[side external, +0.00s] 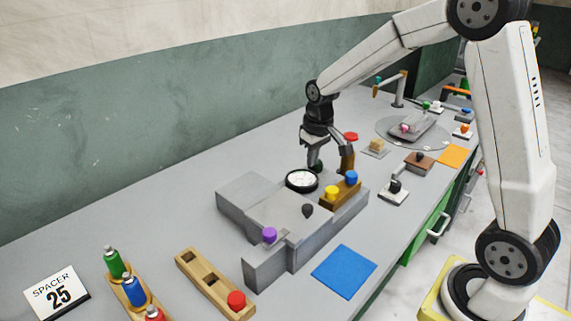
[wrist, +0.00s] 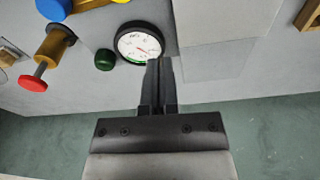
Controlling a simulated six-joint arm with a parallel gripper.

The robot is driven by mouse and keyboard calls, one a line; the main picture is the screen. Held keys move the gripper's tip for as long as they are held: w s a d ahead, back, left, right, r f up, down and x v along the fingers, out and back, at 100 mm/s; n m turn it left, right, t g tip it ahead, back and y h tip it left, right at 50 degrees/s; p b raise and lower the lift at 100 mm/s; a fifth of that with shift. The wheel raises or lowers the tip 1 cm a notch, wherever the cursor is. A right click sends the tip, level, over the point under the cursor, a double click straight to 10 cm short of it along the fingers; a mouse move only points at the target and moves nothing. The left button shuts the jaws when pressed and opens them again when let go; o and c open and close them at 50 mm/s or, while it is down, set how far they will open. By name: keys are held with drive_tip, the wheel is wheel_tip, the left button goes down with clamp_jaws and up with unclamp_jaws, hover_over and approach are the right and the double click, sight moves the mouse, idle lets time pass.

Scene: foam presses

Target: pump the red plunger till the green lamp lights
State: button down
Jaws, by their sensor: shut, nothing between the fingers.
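The red plunger (side external: 350,136) stands up on a rod from a brass collar (side external: 347,161) at the far end of the grey press (side external: 246,194). In the wrist view its red cap (wrist: 33,84) is at the left, clear of the collar. The lamp (wrist: 105,59) beside the gauge is dark green and looks unlit. The round white gauge (side external: 302,180) also shows in the wrist view (wrist: 138,45). My gripper (side external: 314,163) is shut and empty above the press, near the gauge and apart from the plunger. Its fingers show in the wrist view (wrist: 160,62).
Yellow (side external: 333,191) and blue (side external: 351,177) knobs stand on a brass block near the gauge. A purple knob (side external: 269,235) is at the press's near end. A wooden rack (side external: 205,278) and spray bottles (side external: 134,290) stand at front left. A blue mat (side external: 344,271) lies bare.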

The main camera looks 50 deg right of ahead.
drive_tip(key=w+d+r+m+g, duration=0.1)
drive_tip(key=w+d, duration=0.3)
drive_tip(key=d, duration=0.2)
drive_tip(key=w+d+r, duration=0.2)
drive_tip(key=w+d, duration=0.2)
drive_tip(key=d, duration=0.2)
drive_tip(key=m+g, duration=0.1)
approach(350, 134)
drive_tip(key=shift+w+a+f+y, duration=0.1)
drive_tip(key=shift+w+a+y, duration=0.25)
drive_tip(key=shift+w, duration=0.3)
drive_tip(key=shift+s+d+g, duration=0.3)
drive_tip(key=shift+s+d, duration=0.05)
drive_tip(key=shift+d, duration=0.3)
drive_tip(key=shift+s+a+f, duration=0.1)
drive_tip(key=shift+s+f, duration=0.1)
drive_tip(key=shift+f, duration=1.5)
drive_tip(key=shift+s+f, duration=0.15)
drive_tip(key=shift+f, duration=1.55)
drive_tip(key=shift+f, duration=0.1)
